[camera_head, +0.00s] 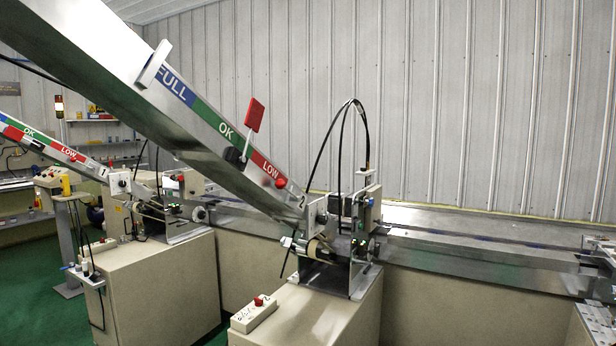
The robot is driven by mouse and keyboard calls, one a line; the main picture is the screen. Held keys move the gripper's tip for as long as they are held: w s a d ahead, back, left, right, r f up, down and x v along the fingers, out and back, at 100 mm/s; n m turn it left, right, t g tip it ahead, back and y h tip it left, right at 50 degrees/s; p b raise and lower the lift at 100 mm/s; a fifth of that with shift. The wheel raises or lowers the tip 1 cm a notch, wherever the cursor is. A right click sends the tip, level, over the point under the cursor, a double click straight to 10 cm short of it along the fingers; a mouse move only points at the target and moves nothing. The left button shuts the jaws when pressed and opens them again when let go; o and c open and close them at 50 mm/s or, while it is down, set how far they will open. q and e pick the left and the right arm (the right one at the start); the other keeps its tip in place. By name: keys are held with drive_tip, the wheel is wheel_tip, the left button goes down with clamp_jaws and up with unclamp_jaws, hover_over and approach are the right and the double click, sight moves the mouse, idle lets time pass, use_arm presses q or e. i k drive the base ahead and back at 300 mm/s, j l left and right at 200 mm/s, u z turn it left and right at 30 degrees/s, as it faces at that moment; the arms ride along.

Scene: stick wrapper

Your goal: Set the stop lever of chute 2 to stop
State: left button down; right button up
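Chute 2 (150,92) is a long metal channel that slopes down from the upper left to the wrapper machine (345,235). Its side carries a blue FULL, a green OK and a red LOW band, and a "2" at its lower end. A red paddle (254,114) on a thin stem stands up at the chute's side, between OK and LOW; I cannot tell for sure that it is the stop lever. A red knob (280,182) sits on the chute's side below LOW. Neither of my grippers is in view.
Chute 1 (50,146) and its machine stand at the left. A white box with a red button (254,313) lies on the front cabinet (315,318). A long metal conveyor (480,255) runs behind to the right. Green floor (40,275) is free at the lower left.

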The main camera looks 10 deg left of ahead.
sight(280, 184)
drive_tip(key=i+l+u, duration=0.1)
drive_tip(key=i+l, duration=0.45)
drive_tip(key=l, duration=0.25)
drive_tip(key=i+l+u, duration=0.15)
drive_tip(key=i+l, duration=0.15)
drive_tip(key=l, duration=0.15)
